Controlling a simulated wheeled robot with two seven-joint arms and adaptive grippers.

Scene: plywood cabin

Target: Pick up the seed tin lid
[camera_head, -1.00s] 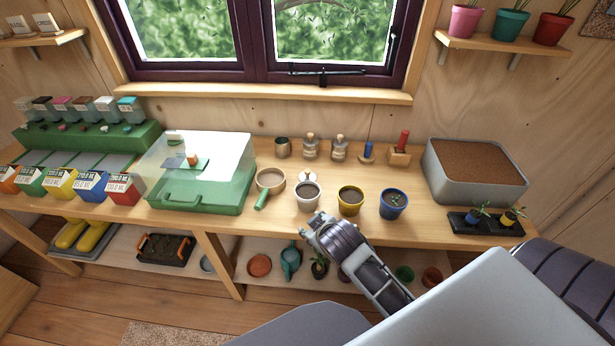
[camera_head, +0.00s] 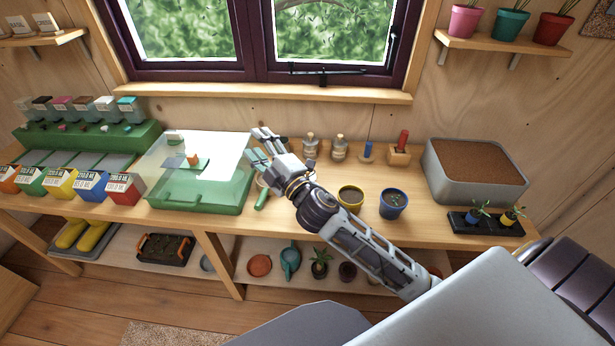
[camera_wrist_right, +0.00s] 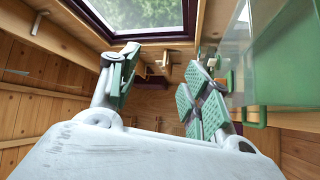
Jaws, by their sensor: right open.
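I cannot pick out the seed tin lid for certain in either view now. My right gripper (camera_head: 260,148) is open and empty over the middle of the bench, its fingers pointing up and left by the right side of the clear-lidded green box (camera_head: 185,200). In the right wrist view its green-padded fingers (camera_wrist_right: 158,92) stand apart with nothing between them. The gripper and wrist hide the small dark tin at the back, the white pot and most of the round sieve; the sieve's green handle (camera_head: 262,199) shows. My left gripper is out of view.
To the right of my forearm are a yellow pot (camera_head: 350,196), a blue pot (camera_head: 393,204) and a grey soil tub (camera_head: 470,180). Corked bottles (camera_head: 340,150) stand at the back near the window wall. The box's upright wall (camera_wrist_right: 285,60) is close on the wrist view's right.

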